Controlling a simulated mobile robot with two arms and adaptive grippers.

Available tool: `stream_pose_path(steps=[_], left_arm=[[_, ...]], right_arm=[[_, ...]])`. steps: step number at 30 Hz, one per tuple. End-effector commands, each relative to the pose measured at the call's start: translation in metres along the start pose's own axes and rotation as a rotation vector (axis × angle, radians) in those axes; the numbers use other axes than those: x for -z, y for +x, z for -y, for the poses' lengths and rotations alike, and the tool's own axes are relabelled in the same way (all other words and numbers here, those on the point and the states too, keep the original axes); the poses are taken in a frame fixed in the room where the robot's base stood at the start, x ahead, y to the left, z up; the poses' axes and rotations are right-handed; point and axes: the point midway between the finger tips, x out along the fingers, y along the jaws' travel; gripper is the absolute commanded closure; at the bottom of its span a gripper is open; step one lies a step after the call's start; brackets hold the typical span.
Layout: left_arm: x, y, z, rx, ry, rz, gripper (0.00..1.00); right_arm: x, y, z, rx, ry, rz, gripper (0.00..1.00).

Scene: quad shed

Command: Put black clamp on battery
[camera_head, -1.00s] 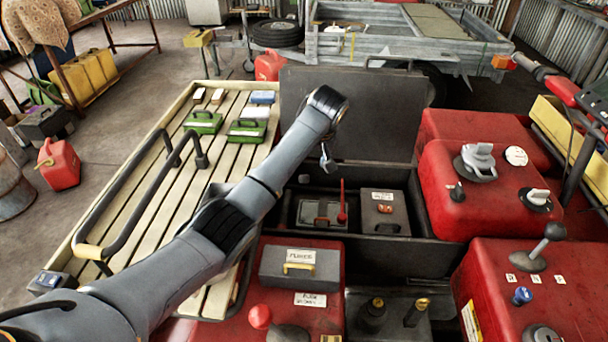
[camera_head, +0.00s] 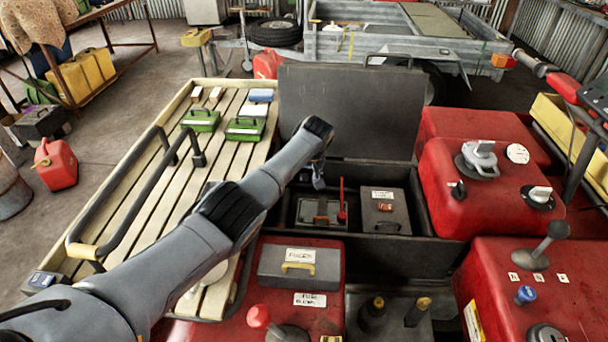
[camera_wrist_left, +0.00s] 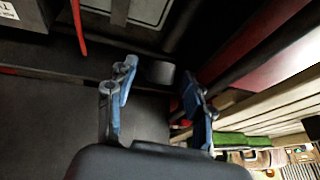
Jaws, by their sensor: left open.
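The battery (camera_head: 312,222) sits in the left part of the open black box, and part of its top shows in the left wrist view (camera_wrist_left: 120,18). A red upright clamp or handle (camera_head: 342,197) stands at the battery's right side. My left gripper (camera_head: 318,184) is over the back left of the box, behind and above the battery. In the wrist view its blue-grey fingers (camera_wrist_left: 160,97) are apart. A small dark block (camera_wrist_left: 160,73) shows between and beyond the fingertips; I cannot tell whether it is the black clamp. I see nothing clearly held.
The box's raised lid (camera_head: 350,110) stands just behind the gripper. A grey labelled box (camera_head: 385,211) is right of the battery. A slatted rack (camera_head: 190,150) with a black rail lies left. Red bodywork (camera_head: 455,215) with knobs is on the right.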

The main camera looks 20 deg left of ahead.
Motion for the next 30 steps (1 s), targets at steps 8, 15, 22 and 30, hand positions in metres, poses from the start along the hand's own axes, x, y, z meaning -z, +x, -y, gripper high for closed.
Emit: stream_pose_path(steps=[8,15,22,30], left_arm=[[0.0,0.0,0.0,0.0,0.0,0.0,0.79],[0.0,0.0,0.0,0.0,0.0,0.0,1.0],[-0.002,0.0,0.0,0.0,-0.003,-0.009,1.0],[-0.016,0.003,0.0,-0.003,-0.013,-0.082,1.0]], right_arm=[[-0.004,0.0,-0.007,-0.008,-0.004,0.006,0.48],[-0.002,0.0,-0.007,-0.009,-0.004,0.004,0.48],[0.0,-0.006,-0.008,-0.009,-0.004,0.0,0.48],[0.003,-0.034,-0.007,-0.008,-0.004,-0.001,0.48]])
